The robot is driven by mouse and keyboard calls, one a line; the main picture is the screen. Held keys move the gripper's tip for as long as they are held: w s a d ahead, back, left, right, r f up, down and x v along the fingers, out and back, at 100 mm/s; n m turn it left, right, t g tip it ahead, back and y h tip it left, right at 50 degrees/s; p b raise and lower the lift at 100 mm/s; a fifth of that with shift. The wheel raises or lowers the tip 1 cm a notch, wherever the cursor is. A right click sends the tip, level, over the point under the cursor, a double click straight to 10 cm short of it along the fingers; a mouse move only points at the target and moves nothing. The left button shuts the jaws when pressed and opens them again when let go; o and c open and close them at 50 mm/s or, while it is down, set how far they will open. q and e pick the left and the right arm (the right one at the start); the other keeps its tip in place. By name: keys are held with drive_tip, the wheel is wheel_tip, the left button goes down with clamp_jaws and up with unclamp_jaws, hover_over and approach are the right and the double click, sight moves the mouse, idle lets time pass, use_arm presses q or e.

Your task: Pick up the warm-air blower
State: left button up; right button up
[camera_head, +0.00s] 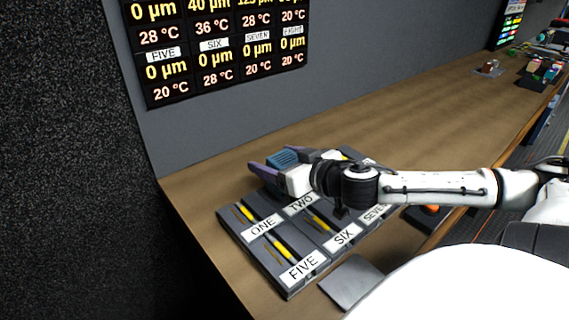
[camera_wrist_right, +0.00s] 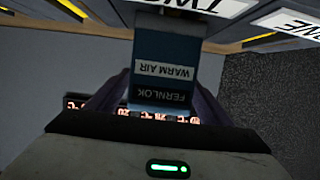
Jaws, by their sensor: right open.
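The warm-air blower (camera_head: 284,157) is a blue, box-shaped thing with dark slats, at the back of the labelled rack on the bench. In the right wrist view, the blower (camera_wrist_right: 163,72) shows "WARM AIR" and "FERNLOK" labels upside down. My right gripper (camera_head: 280,163) is open, with its purple fingers on either side of the blower. In the right wrist view, the fingers (camera_wrist_right: 163,100) flank the blower's lower part in the picture; whether they touch it I cannot tell. The blower's lower part is hidden in the head view. My left gripper is not in view.
The dark rack (camera_head: 284,292) has plates reading ONE, TWO, FIVE, SIX and SEVEN, with yellow strips in its slots. A grey flat pad (camera_head: 351,282) lies in front. A readout screen (camera_head: 222,50) hangs on the wall.

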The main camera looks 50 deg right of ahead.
drive_tip(key=shift+w+d+f, duration=0.1)
drive_tip(key=shift+w+d, duration=0.05)
drive_tip(key=shift+w, duration=0.3)
drive_tip(key=c, duration=1.3)
drive_tip(key=shift+c, duration=1.3)
